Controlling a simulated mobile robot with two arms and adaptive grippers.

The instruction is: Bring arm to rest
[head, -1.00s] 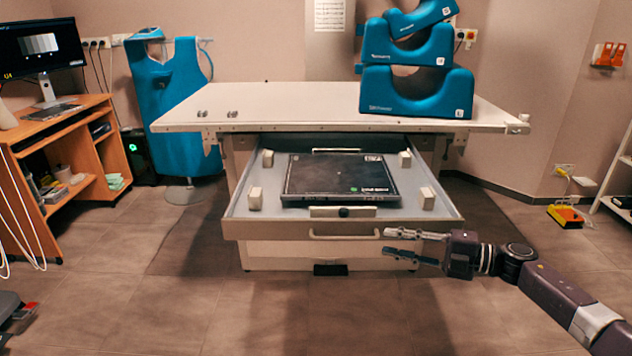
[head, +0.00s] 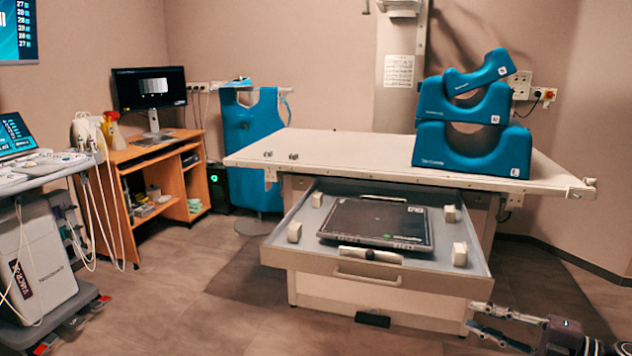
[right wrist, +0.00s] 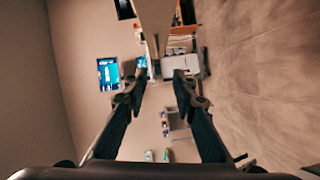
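My right gripper (head: 490,326) is at the lower right of the head view, in front of and to the right of the open drawer. Its two fingers are spread apart with nothing between them. In the right wrist view the open fingers (right wrist: 158,90) also show, with only the distant room between them. My left gripper is not in any view. My right arm's links are mostly cut off by the lower right edge of the head view.
An open drawer (head: 375,273) under the white table (head: 340,152) holds a dark flat panel (head: 375,222). Blue cushions (head: 470,149) are stacked on the table. A wooden desk (head: 165,190) and an ultrasound cart (head: 40,255) stand at left. The floor in front is clear.

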